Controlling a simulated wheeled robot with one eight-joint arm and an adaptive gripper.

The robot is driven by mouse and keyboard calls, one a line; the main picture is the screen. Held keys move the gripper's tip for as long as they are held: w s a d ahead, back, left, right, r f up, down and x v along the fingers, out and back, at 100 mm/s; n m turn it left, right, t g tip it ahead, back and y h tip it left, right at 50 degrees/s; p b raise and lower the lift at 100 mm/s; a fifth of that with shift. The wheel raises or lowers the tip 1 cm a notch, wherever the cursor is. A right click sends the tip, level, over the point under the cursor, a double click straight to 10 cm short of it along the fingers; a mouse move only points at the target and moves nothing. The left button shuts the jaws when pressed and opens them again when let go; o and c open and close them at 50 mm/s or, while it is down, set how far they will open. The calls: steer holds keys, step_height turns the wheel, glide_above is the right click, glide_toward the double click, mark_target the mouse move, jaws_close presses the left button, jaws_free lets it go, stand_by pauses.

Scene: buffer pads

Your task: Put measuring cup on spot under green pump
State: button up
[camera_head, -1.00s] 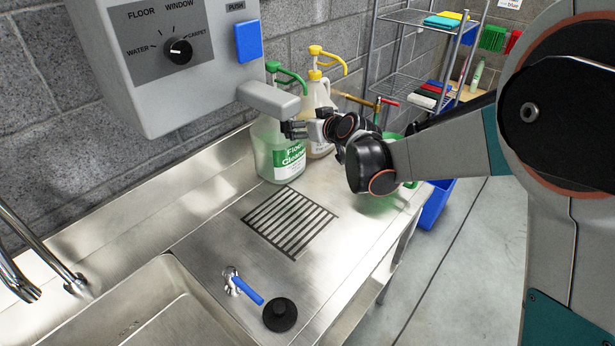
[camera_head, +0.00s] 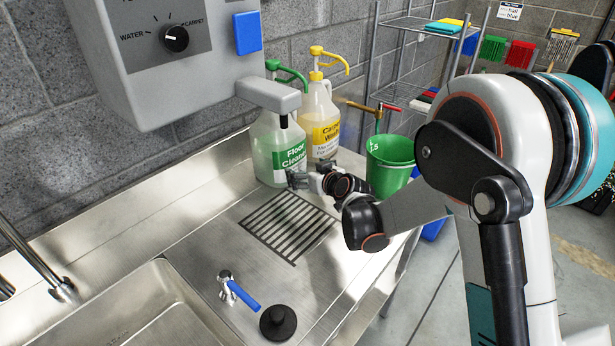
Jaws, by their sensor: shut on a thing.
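The Floor Cleaner jug (camera_head: 265,150) with a green pump (camera_head: 288,72) stands upright on the steel counter against the wall. Its spout points right. A slotted drain grate (camera_head: 262,228) lies on the counter in front of the jug. My gripper (camera_head: 294,181) is low, in front of the jug and over the back of the grate. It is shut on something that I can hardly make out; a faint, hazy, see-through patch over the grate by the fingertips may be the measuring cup. I cannot tell whether it touches the counter.
A Carpet Wash jug (camera_head: 322,125) with a yellow pump stands right of the green one. A green bucket (camera_head: 390,160) is behind my forearm. A grey wall dispenser (camera_head: 190,70) overhangs the back. A blue-handled valve (camera_head: 240,290), black plug (camera_head: 278,322) and sink (camera_head: 150,310) are in front.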

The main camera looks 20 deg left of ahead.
steer(key=shift+f, duration=0.3)
steer(key=shift+f, duration=0.2)
steer(key=o, duration=0.9)
steer(key=shift+r, duration=0.1)
steer(key=shift+r, duration=0.2)
steer(key=p+v, duration=0.3)
steer(key=v, duration=0.9)
steer(key=shift+f, duration=0.15)
